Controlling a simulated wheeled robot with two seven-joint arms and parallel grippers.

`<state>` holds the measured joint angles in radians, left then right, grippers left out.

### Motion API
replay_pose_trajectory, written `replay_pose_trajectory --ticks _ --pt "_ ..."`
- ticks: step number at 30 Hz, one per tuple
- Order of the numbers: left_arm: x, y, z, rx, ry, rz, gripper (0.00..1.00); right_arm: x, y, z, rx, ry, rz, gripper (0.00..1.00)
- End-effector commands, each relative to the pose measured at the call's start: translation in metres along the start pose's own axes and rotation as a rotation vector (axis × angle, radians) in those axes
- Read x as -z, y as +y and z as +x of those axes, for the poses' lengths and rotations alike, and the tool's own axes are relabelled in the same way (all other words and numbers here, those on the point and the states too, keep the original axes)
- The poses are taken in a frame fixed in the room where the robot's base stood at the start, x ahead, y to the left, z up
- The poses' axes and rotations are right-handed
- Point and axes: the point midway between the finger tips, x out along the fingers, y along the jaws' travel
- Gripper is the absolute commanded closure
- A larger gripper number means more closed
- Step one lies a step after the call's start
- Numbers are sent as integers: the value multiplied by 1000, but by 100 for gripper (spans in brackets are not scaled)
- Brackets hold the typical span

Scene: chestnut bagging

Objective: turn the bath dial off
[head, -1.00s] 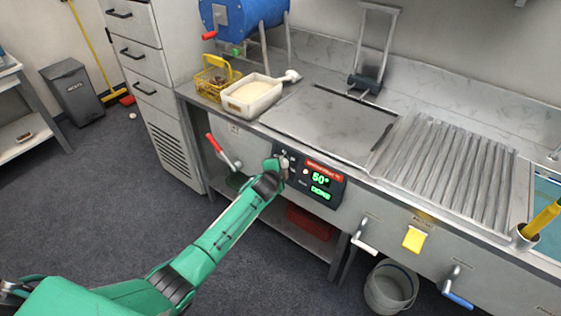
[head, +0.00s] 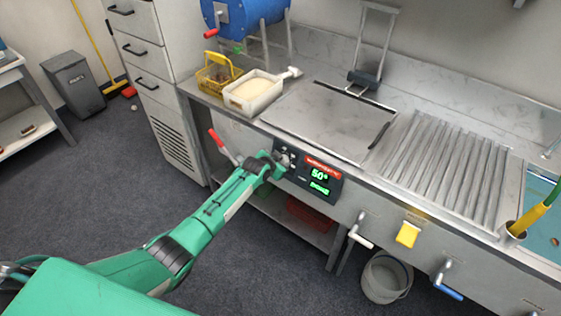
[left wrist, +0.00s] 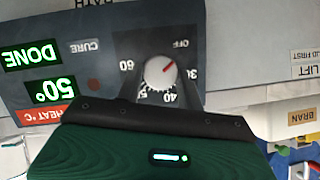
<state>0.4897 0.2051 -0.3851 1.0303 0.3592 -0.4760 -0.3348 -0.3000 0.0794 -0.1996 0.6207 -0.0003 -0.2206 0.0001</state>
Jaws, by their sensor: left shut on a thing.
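The bath dial (left wrist: 158,72) is a pale round knob on a dark control panel (head: 312,183). Its red pointer aims up and right in the left wrist view, between the OFF mark (left wrist: 181,43) and the 30 mark. My left gripper (head: 281,163) is at the panel's left end, shut on the dial; its dark fingers (left wrist: 159,84) stand on both sides of the knob. The panel's display (left wrist: 46,70) shows 50° and DONE in green. The gripper hides part of the dial in the head view. My right gripper is not in view.
A red-handled lever (head: 220,146) stands left of the panel. A bucket (head: 386,279) stands below. A white tub (head: 253,105) and yellow basket (head: 216,78) sit above.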

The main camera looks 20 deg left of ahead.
Motion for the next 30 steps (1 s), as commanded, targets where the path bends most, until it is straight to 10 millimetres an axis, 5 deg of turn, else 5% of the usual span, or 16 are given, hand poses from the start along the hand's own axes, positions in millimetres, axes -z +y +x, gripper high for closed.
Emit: replay_pose_trajectory --ticks 25,26,28,30 --pt "-2 0 0 -42 -7 -127 86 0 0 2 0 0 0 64" --pt "-2 0 0 -42 -7 -127 57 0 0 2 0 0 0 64" --pt "-2 0 0 -42 -7 -126 43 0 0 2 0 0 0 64" --pt "-2 -1 0 -42 -6 -126 41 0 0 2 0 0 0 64"
